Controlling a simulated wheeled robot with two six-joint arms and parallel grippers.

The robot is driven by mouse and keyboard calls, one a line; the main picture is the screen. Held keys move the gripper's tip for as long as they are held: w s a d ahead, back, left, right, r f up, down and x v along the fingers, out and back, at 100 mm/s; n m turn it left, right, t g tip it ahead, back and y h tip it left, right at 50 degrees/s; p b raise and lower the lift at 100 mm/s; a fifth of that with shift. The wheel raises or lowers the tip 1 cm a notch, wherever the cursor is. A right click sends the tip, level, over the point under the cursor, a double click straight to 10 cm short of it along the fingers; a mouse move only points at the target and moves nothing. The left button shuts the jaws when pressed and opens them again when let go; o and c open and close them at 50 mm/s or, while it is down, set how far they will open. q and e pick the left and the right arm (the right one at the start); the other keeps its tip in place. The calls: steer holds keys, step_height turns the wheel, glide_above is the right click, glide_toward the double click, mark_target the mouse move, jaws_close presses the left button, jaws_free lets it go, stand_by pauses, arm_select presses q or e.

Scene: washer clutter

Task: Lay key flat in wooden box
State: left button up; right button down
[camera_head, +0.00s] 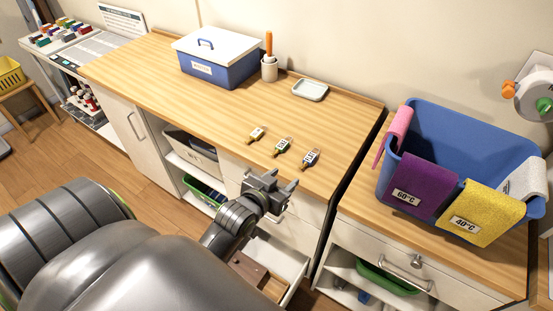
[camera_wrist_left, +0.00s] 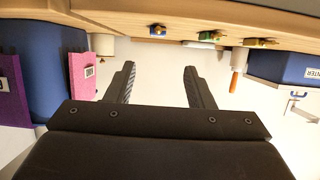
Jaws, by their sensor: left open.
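Three tagged keys lie apart in a slanting row on the wooden counter: one with a pale yellowish tag (camera_head: 256,134), one with a green tag (camera_head: 282,146) and one with a blue tag (camera_head: 310,158). In the left wrist view, small keys show along the counter edge, among them the blue one (camera_wrist_left: 158,29) and the green one (camera_wrist_left: 211,35). My left gripper (camera_head: 284,183) is open and empty, in front of the counter's front edge near the keys. Its fingers also show apart in the wrist view (camera_wrist_left: 162,84). A brown wooden box (camera_head: 250,270) sits in the open drawer below, partly hidden by my arm.
A blue lidded box (camera_head: 218,66), a cup with an orange-handled tool (camera_head: 269,69) and a small white tray (camera_head: 310,90) stand at the counter's back. A blue basket with hanging cloths (camera_head: 455,140) stands at right. The counter's left part is clear.

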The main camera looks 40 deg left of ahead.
arm_select(q)
steer(key=shift+v, duration=1.25)
steer(key=s+a+f+g, duration=0.1)
steer(key=s+f+g, duration=0.1)
steer(key=f, duration=0.7)
steer(key=s+a+f+g, duration=0.1)
steer(key=f+g, duration=0.1)
steer(key=f, duration=0.8)
steer(key=s+f+g, duration=0.5)
steer(key=s+f, duration=1.3)
steer(key=f, duration=0.4)
steer(key=shift+s+a+g, duration=0.3)
steer(key=shift+g, duration=0.1)
steer(key=shift+o, duration=0.5)
steer(key=s+f+g, duration=0.3)
steer(key=s+f, duration=0.2)
steer(key=s, duration=0.8)
steer(key=shift+s+d+f, duration=0.25)
steer(key=shift+s, duration=0.15)
